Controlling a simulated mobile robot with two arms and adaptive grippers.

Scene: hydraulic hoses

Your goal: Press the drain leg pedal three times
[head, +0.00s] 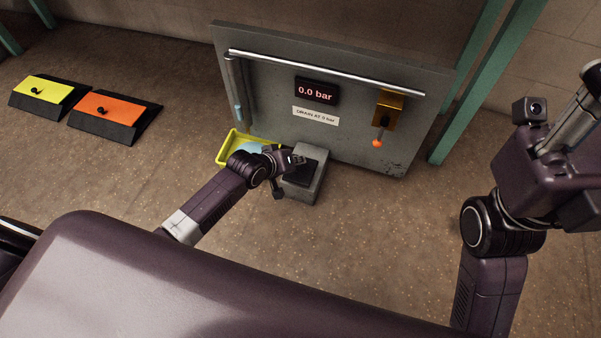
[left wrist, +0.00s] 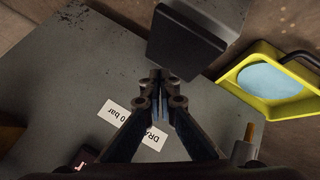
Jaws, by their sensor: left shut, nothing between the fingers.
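The drain leg pedal is a grey box with a black top plate (head: 303,174), on the floor in front of the grey panel (head: 270,100). The black plate (left wrist: 187,45) also shows large in the left wrist view, just beyond the fingertips. My left gripper (head: 297,160) is shut and empty, over the panel side of the pedal in the head view. Its closed fingertips (left wrist: 160,76) show in the left wrist view. Contact with the plate cannot be told. The display (head: 317,92) reads 0.0 bar. My right arm is at the right edge; its finger state is unclear.
A yellow tray (head: 222,152) with light blue fluid is left of the pedal. A label (head: 315,117) and an orange-knobbed lever (head: 377,143) are on the panel. Yellow (head: 52,88) and orange (head: 108,107) wedge-shaped units stand at the left. Floor right of the pedal is clear.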

